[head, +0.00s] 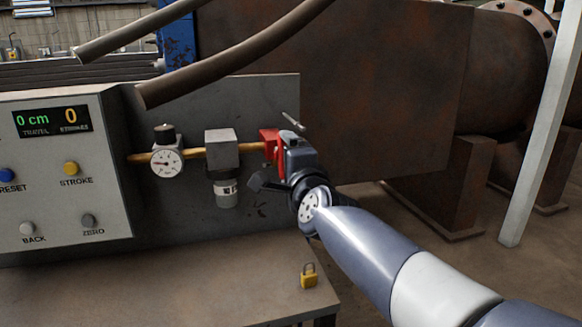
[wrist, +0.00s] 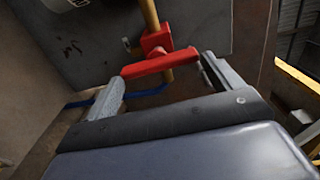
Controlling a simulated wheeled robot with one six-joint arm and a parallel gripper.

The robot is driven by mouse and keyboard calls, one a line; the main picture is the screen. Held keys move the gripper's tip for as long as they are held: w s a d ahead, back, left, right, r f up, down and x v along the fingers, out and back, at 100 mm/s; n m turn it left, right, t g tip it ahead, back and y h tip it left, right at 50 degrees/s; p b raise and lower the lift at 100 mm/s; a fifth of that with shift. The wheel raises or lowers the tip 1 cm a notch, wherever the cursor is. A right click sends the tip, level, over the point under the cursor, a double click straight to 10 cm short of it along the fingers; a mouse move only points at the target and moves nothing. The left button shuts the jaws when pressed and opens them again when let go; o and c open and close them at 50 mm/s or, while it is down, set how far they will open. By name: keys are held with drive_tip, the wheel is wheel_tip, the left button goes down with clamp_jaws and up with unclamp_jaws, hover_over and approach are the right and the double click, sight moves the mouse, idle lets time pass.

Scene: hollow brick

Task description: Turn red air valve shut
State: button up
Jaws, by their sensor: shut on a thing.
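The red air valve (head: 268,140) sits at the right end of the brass air pipe on the panel, partly hidden by my gripper. In the wrist view, its red body (wrist: 157,40) is on the pipe, and its red handle (wrist: 147,65) lies crosswise between my two fingers. My gripper (head: 285,148) is at the valve from the right. It also shows in the wrist view (wrist: 161,72), shut on the handle, with one finger near each end. The exact contact is hard to see.
A round gauge (head: 167,163) and a grey filter unit (head: 223,145) are on the pipe to the left. A yellow padlock (head: 308,276) stands on the bench's right front corner. A control panel (head: 60,190) stands at left. Hoses (head: 230,60) hang above. Open floor lies at right.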

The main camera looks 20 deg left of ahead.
drive_tip(key=shift+w+r+m, duration=0.3)
drive_tip(key=shift+w+r, duration=0.05)
drive_tip(key=shift+r, duration=0.2)
drive_tip(key=o, duration=0.8)
drive_tip(key=shift+s, duration=0.15)
drive_tip(key=p+v, duration=0.1)
drive_tip(key=v, duration=1)
drive_tip(key=shift+s+f+p, duration=0.2)
drive_tip(key=shift+f+p, duration=0.05)
drive_tip(key=shift+p, duration=0.1)
drive_tip(key=shift+w+a, duration=0.1)
drive_tip(key=shift+a, duration=0.05)
drive_tip(key=b+x, duration=0.1)
drive_tip(key=x, duration=1.2)
drive_tip(key=shift+f+b, duration=0.4)
drive_tip(key=shift+f, duration=0.05)
